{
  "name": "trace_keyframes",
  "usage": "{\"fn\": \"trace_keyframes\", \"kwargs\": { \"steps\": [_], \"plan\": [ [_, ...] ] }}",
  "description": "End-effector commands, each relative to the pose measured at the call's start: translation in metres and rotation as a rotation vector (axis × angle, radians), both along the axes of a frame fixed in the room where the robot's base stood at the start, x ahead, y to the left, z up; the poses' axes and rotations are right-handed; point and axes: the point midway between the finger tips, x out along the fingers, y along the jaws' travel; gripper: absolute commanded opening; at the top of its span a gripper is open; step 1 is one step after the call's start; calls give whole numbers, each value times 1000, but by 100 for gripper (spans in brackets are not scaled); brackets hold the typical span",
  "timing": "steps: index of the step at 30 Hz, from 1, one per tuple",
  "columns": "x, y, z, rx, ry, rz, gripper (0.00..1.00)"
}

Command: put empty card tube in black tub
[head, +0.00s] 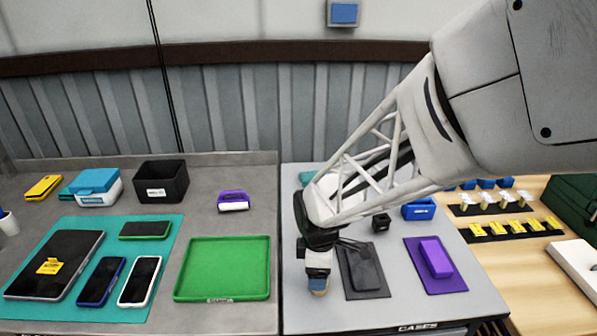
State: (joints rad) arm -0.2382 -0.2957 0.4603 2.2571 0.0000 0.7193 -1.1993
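The black tub (160,183) is an open box with a white label, at the back of the left grey table. My gripper (318,270) points down over the left part of the right-hand grey table, well to the right of the tub. No other card tube is visible.
A green tray (222,268) lies between my gripper and the tub. A teal mat (175,240) holds a tablet and several phones. A blue-and-white box (97,186) and a purple item (233,200) flank the tub. A dark case (363,270) and purple case (436,258) lie right of my gripper.

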Motion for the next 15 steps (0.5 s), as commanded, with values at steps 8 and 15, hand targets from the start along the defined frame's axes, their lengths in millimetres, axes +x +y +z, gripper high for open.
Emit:
{"fn": "trace_keyframes", "kwargs": {
  "steps": [8, 15],
  "plan": [
    [0, -1, -25, -1, 3, 0, 76],
    [0, -1, -48, -1, 1, 0, 76]
  ]
}}
